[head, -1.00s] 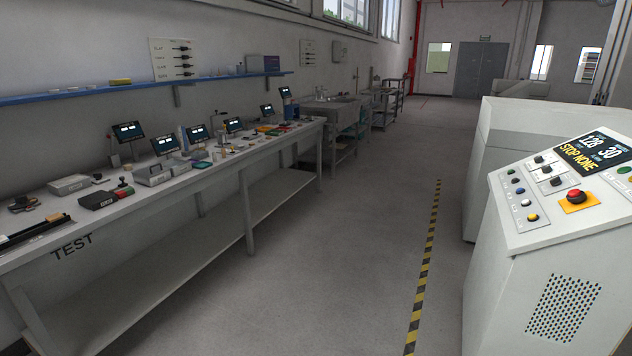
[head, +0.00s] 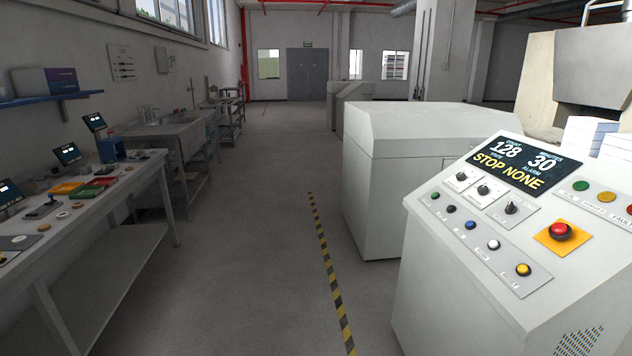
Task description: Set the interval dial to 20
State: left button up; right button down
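A sloped white control console (head: 478,270) stands at the right in the head view. Its dark display (head: 515,163) reads 128 and 30 MINUTES, with STOP NONE in yellow below. Neither of my grippers is in view.
A red emergency button (head: 561,231) on a yellow plate and a row of small coloured buttons (head: 470,225) share the panel. A workbench (head: 110,205) runs along the left. The floor aisle (head: 250,270) is clear, with a yellow-black stripe (head: 328,265).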

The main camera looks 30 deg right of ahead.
aim_at(460, 176)
jog(key=z, duration=0.9)
jog(key=i, duration=1)
jog(key=z, duration=1.2)
